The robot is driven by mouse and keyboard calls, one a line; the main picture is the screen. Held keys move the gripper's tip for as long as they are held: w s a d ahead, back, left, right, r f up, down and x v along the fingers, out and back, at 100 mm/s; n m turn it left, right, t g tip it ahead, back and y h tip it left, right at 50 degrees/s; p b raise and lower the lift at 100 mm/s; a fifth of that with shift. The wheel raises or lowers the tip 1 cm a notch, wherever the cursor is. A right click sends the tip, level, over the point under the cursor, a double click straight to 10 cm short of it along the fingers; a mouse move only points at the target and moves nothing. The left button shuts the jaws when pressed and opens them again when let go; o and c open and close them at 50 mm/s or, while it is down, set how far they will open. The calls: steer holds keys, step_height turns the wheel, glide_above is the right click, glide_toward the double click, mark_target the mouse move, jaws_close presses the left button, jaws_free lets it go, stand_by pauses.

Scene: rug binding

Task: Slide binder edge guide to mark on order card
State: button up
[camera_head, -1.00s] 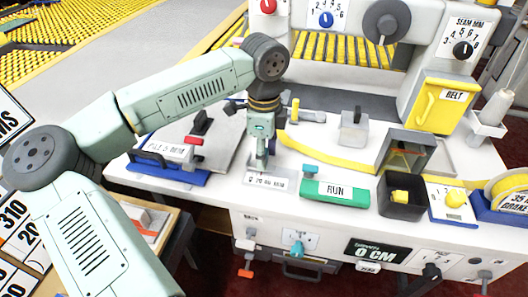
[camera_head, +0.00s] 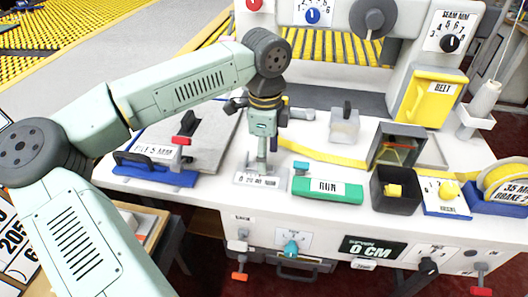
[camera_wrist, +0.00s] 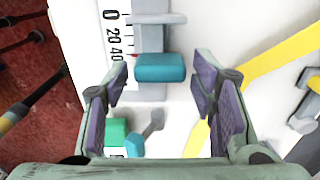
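The edge guide seems to be the grey slider with a teal knob (camera_wrist: 160,67) in the wrist view. It sits beside a printed scale (camera_wrist: 113,38) reading 0, 20, 40. In the head view the white scale plate (camera_head: 248,179) lies at the table's front, below my gripper (camera_head: 263,166). My gripper (camera_wrist: 160,78) is open in the wrist view, one finger on each side of the knob, with gaps showing. Whether the fingertips are level with the knob I cannot tell. No order card with a readable mark can be made out; the numbered cards (camera_head: 20,240) at lower left are partly cut off.
A green RUN block (camera_head: 327,188) stands right of the scale. A yellow strip (camera_head: 340,156) runs behind. A dark open box (camera_head: 396,200) and yellow BELT box (camera_head: 430,98) stand further right.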

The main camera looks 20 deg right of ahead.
steer(key=shift+w+a+r, duration=0.1)
steer(key=shift+r, duration=0.25)
step_height(320, 180, up, 11)
steer(key=shift+r, duration=0.2)
stand_by(0.6)
